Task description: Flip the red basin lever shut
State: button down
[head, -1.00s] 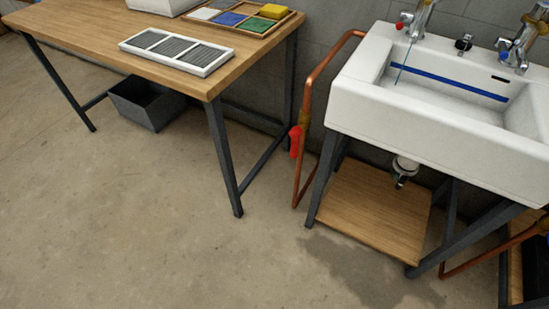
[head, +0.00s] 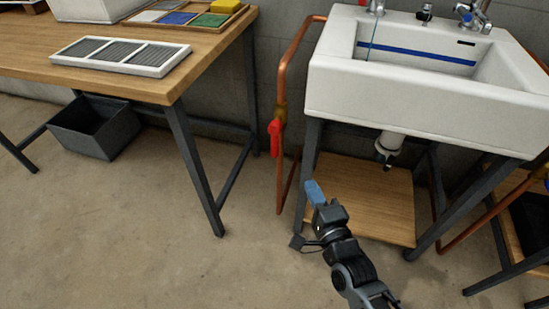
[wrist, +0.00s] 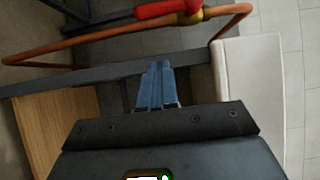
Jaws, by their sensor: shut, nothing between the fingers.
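The red basin lever (head: 275,137) hangs downward beside a brass valve (head: 281,112) on the copper pipe, left of the white basin (head: 420,85). The lever also shows at the top of the wrist view (wrist: 165,9), beyond my fingertips. My gripper (head: 314,190) is shut and empty, its blue fingers pressed together. In the head view it is below and to the right of the lever, in front of the basin's left leg. The wrist view shows the fingers (wrist: 156,68) pointing toward the lever with a gap between them.
The copper pipe (head: 279,185) runs down beside the dark basin leg (head: 308,165). A wooden shelf (head: 365,195) lies under the basin. A workbench (head: 215,45) with a grille and a tray stands left. The floor between bench and basin is clear.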

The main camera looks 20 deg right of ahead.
jog(key=b, duration=0.2)
send_near(275, 141)
jog(key=w+d+f, duration=0.3)
jog(key=w+d, duration=0.1)
jog(key=d, duration=0.1)
jog(key=shift+w+a+f+p, duration=0.15)
jog(key=shift+w+a+p, duration=1.1)
jog(key=shift+w+a, duration=0.2)
jog(key=shift+f, duration=0.15)
